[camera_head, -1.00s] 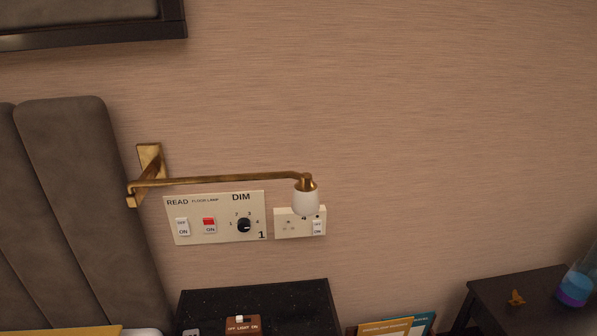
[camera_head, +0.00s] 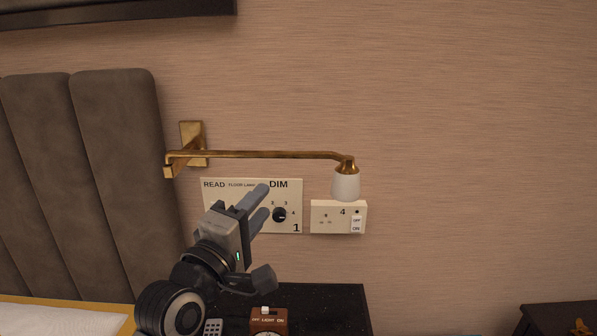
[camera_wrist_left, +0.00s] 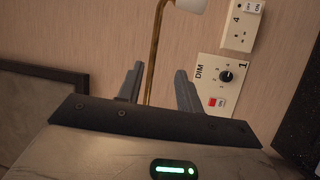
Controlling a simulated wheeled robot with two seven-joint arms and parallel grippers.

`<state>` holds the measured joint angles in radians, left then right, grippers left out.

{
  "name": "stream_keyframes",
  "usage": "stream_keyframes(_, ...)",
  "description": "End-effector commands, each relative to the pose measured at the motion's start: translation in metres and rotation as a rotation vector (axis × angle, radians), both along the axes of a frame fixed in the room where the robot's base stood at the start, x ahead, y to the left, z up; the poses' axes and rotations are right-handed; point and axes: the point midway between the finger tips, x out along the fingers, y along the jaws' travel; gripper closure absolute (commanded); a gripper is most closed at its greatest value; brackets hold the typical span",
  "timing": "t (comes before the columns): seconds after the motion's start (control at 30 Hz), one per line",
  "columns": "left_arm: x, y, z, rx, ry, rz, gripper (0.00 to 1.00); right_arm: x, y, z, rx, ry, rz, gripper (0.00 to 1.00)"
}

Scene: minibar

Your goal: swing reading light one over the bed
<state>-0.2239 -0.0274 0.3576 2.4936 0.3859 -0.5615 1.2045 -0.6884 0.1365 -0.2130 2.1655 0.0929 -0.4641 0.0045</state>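The reading light's brass arm (camera_head: 270,154) runs to the right from its wall bracket (camera_head: 192,143), with a white shade (camera_head: 345,185) hanging at its end. My left gripper (camera_head: 263,203) is in front of the switch panel, below the brass arm in the head view. In the left wrist view, its two fingers (camera_wrist_left: 158,87) are apart and empty. The brass arm (camera_wrist_left: 157,50) appears between and beyond those fingers, and part of the shade (camera_wrist_left: 191,5) shows at the top. I cannot tell the exact gap between fingers and arm. My right gripper is not in view.
The switch panel (camera_head: 296,190) and a socket plate (camera_head: 322,217) are on the wall under the light. A padded headboard (camera_head: 115,150) stands at left. A dark bedside table (camera_head: 335,300) holds a brown switch box (camera_head: 268,320). The wall to the right is clear.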

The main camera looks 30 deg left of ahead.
Motion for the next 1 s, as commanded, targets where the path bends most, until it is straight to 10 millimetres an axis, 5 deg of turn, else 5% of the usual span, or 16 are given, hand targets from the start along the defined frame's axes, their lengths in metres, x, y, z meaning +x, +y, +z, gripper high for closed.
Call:
stream_keyframes(0.17,0.011,0.006,0.012,-0.048,-0.035,0.001,0.64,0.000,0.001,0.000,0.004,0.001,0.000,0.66)
stream_keyframes(0.7,0.120,0.022,0.032,-0.043,-0.028,0.001,0.64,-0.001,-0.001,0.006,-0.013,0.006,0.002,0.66)
stream_keyframes(1.0,0.149,0.027,0.036,-0.044,-0.027,0.002,0.64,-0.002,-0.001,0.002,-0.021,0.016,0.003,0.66)
